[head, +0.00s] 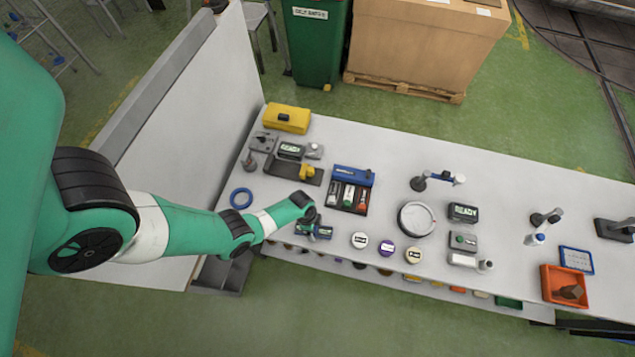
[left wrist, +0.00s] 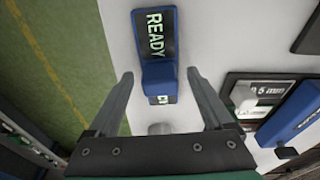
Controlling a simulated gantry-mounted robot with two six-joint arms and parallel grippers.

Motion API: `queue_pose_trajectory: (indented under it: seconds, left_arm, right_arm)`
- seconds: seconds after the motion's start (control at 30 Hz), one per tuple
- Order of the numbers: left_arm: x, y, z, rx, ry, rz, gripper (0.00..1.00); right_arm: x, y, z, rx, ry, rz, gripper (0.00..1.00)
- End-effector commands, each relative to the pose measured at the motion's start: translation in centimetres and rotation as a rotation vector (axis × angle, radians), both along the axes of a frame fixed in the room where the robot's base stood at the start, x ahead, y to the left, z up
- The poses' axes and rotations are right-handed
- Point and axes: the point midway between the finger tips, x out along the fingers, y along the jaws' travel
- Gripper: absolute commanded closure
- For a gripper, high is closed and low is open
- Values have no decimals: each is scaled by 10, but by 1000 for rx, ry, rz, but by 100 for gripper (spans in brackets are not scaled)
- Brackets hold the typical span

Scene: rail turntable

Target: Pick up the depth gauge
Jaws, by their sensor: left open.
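A blue device with a dark display reading READY, seemingly the depth gauge (left wrist: 157,72), lies on the white bench in the left wrist view. In the head view it shows near the bench's front edge (head: 318,231), partly hidden by my left arm. My left gripper (head: 305,213) is right above it. In the left wrist view my left gripper's (left wrist: 160,76) two fingers are spread open, one on each side of the device's narrower blue part. I see nothing held between them. My right gripper is in neither view.
A blue-backed tray (head: 345,208) of labelled tubes stands just right of the device. Several round tins, including a purple-topped one (head: 386,247), line the front edge. A blue ring (head: 241,198) lies to the left. A round white dial (head: 416,219) lies farther right.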

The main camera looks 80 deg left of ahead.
Motion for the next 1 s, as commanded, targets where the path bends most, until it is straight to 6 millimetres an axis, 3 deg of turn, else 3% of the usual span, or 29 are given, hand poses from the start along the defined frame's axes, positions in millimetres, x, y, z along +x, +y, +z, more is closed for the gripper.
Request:
queue_pose_trajectory:
  seconds: [0.17, 0.63, 1.0]
  left_arm:
    - [0, 0, 2, 0, 0, 0, 15]
    - [0, 0, 2, 0, 0, -1, 100]
    - [1, 0, 3, 0, -1, -1, 100]
  right_arm:
    - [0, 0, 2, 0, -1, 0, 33]
    - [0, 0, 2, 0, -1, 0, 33]
    - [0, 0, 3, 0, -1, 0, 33]
